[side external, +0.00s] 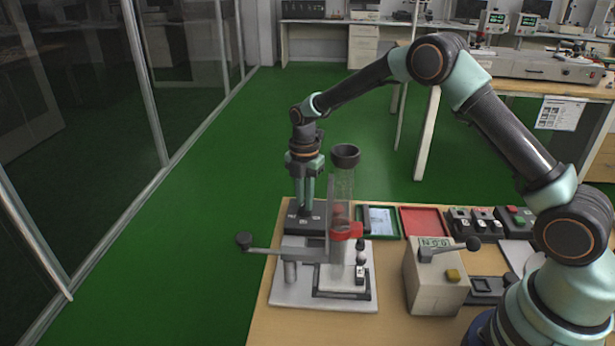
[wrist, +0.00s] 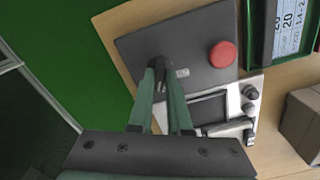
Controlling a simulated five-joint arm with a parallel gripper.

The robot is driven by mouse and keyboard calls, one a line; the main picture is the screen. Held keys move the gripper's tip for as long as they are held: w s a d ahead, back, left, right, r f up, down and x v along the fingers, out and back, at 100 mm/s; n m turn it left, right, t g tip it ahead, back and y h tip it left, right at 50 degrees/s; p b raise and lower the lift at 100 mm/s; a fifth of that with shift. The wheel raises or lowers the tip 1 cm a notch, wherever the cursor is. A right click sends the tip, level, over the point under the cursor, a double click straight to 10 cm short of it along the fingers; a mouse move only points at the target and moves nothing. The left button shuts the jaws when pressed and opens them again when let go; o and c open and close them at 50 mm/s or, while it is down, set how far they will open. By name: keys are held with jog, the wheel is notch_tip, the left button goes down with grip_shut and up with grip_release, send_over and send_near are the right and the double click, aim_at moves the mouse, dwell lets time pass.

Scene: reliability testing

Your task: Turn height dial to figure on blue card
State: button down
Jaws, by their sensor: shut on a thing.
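My gripper (side external: 304,208) points straight down over a dark grey control box (side external: 306,226) at the back left of the table. In the wrist view my gripper (wrist: 160,75) is shut on a small black dial (wrist: 158,64) on that box's top. The fingers hide much of the dial, and I cannot read its setting. A red button (wrist: 222,54) is on the same box. A pale blue card (side external: 381,220) lies in a dark green frame to the right. In the wrist view the card (wrist: 292,30) shows "20" twice and "1.4-2", cut off by the edge.
A clear vertical tube (side external: 342,185) with a red collar (side external: 346,231) stands close to the right of my gripper. A lever with a black knob (side external: 244,239) sticks out left. A red tray (side external: 424,221) and a beige box with a display (side external: 434,275) stand further right.

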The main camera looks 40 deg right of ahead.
jog(key=n, duration=0.6)
jog(key=shift+n, duration=2.9)
jog(key=c, duration=1)
grip_release()
jog(key=shift+r, duration=0.1)
jog(key=shift+r, duration=2.2)
